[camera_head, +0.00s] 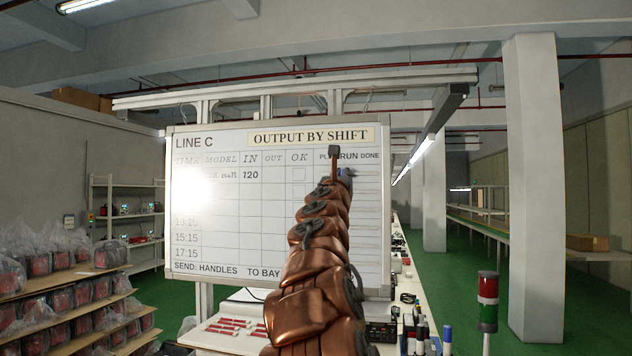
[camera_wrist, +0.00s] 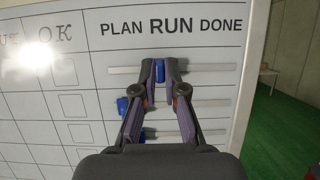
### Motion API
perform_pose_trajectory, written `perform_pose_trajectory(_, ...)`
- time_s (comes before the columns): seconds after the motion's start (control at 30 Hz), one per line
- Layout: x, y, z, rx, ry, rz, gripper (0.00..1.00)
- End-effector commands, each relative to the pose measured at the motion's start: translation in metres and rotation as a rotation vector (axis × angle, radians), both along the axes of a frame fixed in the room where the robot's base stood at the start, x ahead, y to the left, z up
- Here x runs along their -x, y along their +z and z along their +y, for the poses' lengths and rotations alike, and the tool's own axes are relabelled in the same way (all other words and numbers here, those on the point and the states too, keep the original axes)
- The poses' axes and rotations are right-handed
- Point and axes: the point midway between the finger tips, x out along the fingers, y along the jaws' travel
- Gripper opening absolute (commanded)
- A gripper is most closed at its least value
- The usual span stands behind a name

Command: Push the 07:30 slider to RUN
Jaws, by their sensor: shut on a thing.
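The whiteboard (camera_head: 230,215) carries the headings PLAN, RUN and DONE, with a horizontal slider track in each row. In the wrist view, the top track (camera_wrist: 210,67) has a blue slider (camera_wrist: 159,71), upright, below the left part of the word RUN (camera_wrist: 169,26). My gripper (camera_wrist: 160,76) is shut on this slider, one fingertip on each side. In the head view my gripper (camera_head: 343,174) is at the upper right of the board, and my arm hides much of the tracks. Glare washes out the top time label, so I cannot read it.
Lower tracks hold blue sliders under PLAN (camera_wrist: 122,106), partly hidden by my fingers. The board's right edge (camera_wrist: 250,80) is close. A bench (camera_head: 225,338) with red parts stands below. A signal tower (camera_head: 488,302) stands at right. Shelves of bagged items (camera_head: 70,290) stand at left.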

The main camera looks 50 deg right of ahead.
Motion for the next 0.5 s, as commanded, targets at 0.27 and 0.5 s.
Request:
perform_pose_trajectory(0.27, 0.0116, 0.0, -0.0062, 0.0, 0.0, 0.001, 0.0)
perform_pose_trajectory(0.5, 0.011, -0.0001, -0.0059, 0.0, 0.001, 0.0, 0.18)
